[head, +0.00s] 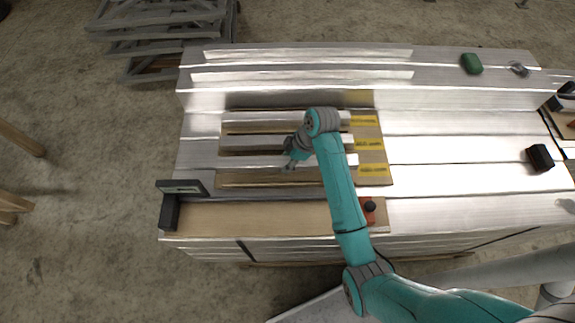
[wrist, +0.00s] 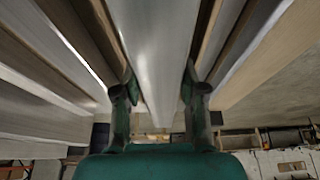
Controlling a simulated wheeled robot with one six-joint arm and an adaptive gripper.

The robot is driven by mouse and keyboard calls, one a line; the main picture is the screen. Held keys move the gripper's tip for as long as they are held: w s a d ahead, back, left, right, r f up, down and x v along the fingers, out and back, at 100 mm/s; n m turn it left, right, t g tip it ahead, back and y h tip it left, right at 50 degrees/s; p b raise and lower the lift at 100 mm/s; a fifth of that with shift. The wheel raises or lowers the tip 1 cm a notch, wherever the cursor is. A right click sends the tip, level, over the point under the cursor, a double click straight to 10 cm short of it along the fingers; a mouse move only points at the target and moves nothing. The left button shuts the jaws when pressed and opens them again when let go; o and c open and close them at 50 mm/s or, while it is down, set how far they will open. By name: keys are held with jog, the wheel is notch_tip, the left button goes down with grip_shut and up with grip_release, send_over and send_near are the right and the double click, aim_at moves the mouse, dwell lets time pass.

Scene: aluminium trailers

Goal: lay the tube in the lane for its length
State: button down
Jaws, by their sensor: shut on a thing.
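A wooden lane board (head: 376,178) lies on the aluminium surface, with yellow labels (head: 369,144) at the right end of its lanes; their text is too small to read. Pale metal tubes lie lengthwise across the board: a back one (head: 255,119), a middle one (head: 255,142) and a front one (head: 245,161). My gripper (head: 290,163) is over the front tube, pointing down. In the wrist view my gripper's fingers (wrist: 157,95) are shut on a tube (wrist: 155,50), one on each side. My arm hides part of the lanes, and the tube's underside contact is hidden.
A dark bracket (head: 182,187) stands at the left front, beside a wooden strip (head: 280,216). An orange block with a black knob (head: 369,208) sits at that strip's right end. A green object (head: 471,63) and a black block (head: 540,157) lie right. The surface between (head: 440,150) is clear.

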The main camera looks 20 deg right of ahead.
jog(key=shift+f, duration=1.6)
jog(key=c, duration=0.7)
grip_release()
jog(key=shift+f, duration=0.15)
jog(key=shift+o, duration=0.2)
jog(key=v, duration=1.2)
jog(key=shift+s, duration=0.15)
